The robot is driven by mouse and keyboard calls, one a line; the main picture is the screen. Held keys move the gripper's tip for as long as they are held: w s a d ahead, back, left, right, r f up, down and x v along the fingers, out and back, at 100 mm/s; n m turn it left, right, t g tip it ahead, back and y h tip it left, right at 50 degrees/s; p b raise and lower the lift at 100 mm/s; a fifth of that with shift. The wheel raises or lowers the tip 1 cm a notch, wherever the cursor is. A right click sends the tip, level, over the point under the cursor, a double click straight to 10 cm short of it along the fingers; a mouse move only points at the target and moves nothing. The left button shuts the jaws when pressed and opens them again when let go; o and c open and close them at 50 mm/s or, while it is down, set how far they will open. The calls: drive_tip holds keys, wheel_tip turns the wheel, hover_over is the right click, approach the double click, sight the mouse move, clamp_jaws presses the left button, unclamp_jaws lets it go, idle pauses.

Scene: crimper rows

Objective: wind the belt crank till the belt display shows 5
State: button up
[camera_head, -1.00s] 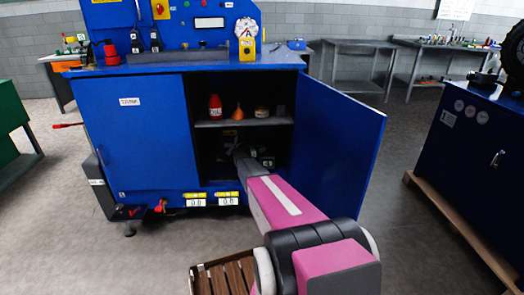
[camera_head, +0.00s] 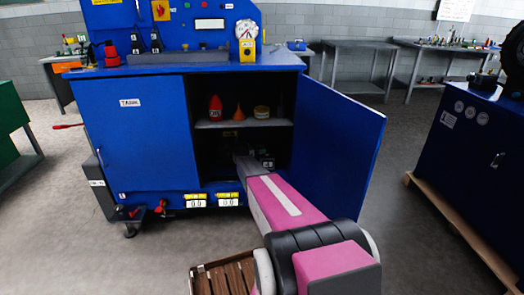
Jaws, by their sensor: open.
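My arm reaches into the dark open lower bay of the blue machine cabinet (camera_head: 145,160). My gripper (camera_head: 238,151) is at the far end of the arm, deep in shadow below the shelf; it is open, but its fingers are hard to make out. I cannot make out the belt crank in the dark bay. Two small displays with yellow labels sit on the cabinet's lower front edge, a left display (camera_head: 195,203) and a right display (camera_head: 228,202). Both appear to read 0.0. Their labels are too small to tell which is the belt display.
The right cabinet door (camera_head: 338,150) stands open beside my arm. A shelf (camera_head: 243,123) above my gripper holds a red bottle (camera_head: 215,108), an orange funnel (camera_head: 239,113) and a yellowish tin (camera_head: 262,111). A small dark object (camera_head: 267,162) is right of my gripper. A slatted wooden crate (camera_head: 222,279) is below.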

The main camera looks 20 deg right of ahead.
drive_tip(key=shift+r, duration=0.5)
wheel_tip(320, 180, up, 3)
drive_tip(key=shift+s+f, duration=0.1)
drive_tip(key=s+a+r, duration=0.2)
drive_tip(key=a+r, duration=0.5)
drive_tip(key=a, duration=0.4)
drive_tip(key=shift+s+a+r, duration=0.15)
drive_tip(key=shift+s+a, duration=0.05)
drive_tip(key=shift+s, duration=0.2)
drive_tip(key=s+d+f+n+t+y, duration=0.2)
drive_tip(key=f+n+t+y, duration=0.2)
drive_tip(key=f+n+t, duration=0.3)
drive_tip(key=s+d+f+n+t+y, duration=0.25)
drive_tip(key=f+n+t, duration=0.2)
drive_tip(key=t, duration=0.55)
drive_tip(key=shift+g, duration=0.3)
drive_tip(key=x, duration=0.9)
drive_tip(key=shift+w+a+r, duration=0.2)
drive_tip(key=shift+w+r, duration=0.05)
drive_tip(key=shift+w, duration=0.15)
